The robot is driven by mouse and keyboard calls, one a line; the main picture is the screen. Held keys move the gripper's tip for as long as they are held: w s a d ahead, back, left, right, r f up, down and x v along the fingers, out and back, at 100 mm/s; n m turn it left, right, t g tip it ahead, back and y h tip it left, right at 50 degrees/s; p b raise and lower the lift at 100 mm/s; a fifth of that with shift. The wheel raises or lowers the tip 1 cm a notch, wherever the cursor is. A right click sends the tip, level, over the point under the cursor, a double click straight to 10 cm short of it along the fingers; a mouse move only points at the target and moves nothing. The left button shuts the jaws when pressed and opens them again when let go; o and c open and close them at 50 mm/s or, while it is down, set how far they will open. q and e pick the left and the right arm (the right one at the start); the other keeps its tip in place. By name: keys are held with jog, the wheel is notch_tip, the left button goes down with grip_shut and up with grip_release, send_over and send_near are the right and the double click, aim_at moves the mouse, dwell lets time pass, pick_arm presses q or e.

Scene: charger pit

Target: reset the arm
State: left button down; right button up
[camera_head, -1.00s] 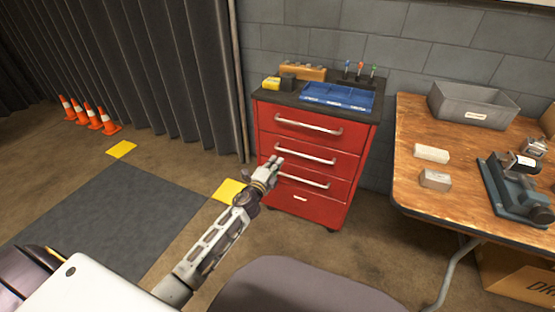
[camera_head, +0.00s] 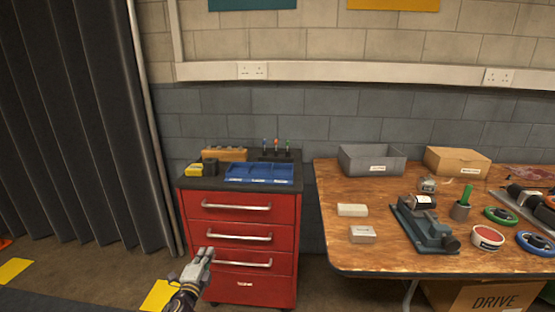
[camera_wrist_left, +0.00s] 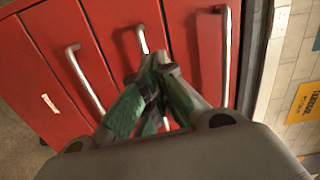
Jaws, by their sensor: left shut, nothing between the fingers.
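My left gripper (camera_head: 203,257) is in front of the red drawer cabinet (camera_head: 286,237), low and at its left side in the head view. Its fingers are together with nothing held. In the left wrist view, the closed fingers (camera_wrist_left: 150,68) point at the red drawer fronts, near a silver handle; I cannot tell whether they touch it. All the drawers look shut. Only the wrist end of my left arm shows in the head view. My right gripper is in neither view.
A blue tray (camera_head: 258,173) sits on the cabinet top. To the right stands a wooden table (camera_head: 375,262) with a grey bin (camera_head: 371,161), a cardboard box (camera_head: 457,162), a vise (camera_head: 424,226) and two pale blocks. A dark curtain (camera_head: 80,120) hangs at left.

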pick_arm(q)
jog(key=s+a+f+n+g+y, duration=0.15)
jog(key=a+n+g+y, duration=0.25)
jog(key=n, duration=0.6)
jog(key=s+d+f+n+g+h, duration=0.2)
jog(key=s+d+g+h, duration=0.15)
jog(key=s+d, duration=0.5)
jog(key=s+d+f+n+g+h, duration=0.2)
jog(key=s+d+h, duration=0.2)
jog(key=s+d, duration=0.5)
jog(key=s+f+g, duration=0.1)
jog(key=s+f, duration=0.3)
jog(key=s, duration=0.3)
jog(key=s+f+n+g+p, duration=0.1)
jog(key=s+f, duration=0.3)
jog(key=s, duration=0.4)
jog(key=shift+s+d+f+g, duration=0.15)
jog(key=shift+s+f+g, duration=0.2)
jog(key=shift+g, duration=0.4)
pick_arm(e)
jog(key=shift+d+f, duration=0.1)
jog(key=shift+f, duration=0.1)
pick_arm(q)
jog(key=shift+w+f+p, duration=0.15)
jog(key=shift+p, duration=0.2)
